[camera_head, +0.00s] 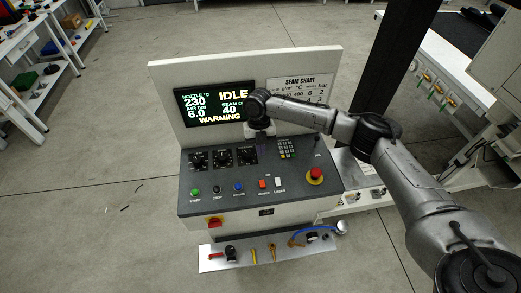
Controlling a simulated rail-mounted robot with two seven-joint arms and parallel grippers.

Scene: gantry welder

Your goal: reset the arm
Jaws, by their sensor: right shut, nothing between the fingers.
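My right arm comes in from the lower right and reaches over the control console (262,160). My right gripper (262,136) is shut and empty, pointing down just in front of the console's screen, above the sloped panel's upper edge. I cannot tell whether it touches the panel. My arm and gripper hide part of the screen's right side and the seam chart (300,88). My left gripper is not in view.
The panel carries knobs (221,157), a keypad (287,149), a row of buttons (195,192) and a red emergency stop (315,175). A low shelf (205,262) below holds several tools. A dark post (397,55) and a white bench (450,50) stand right.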

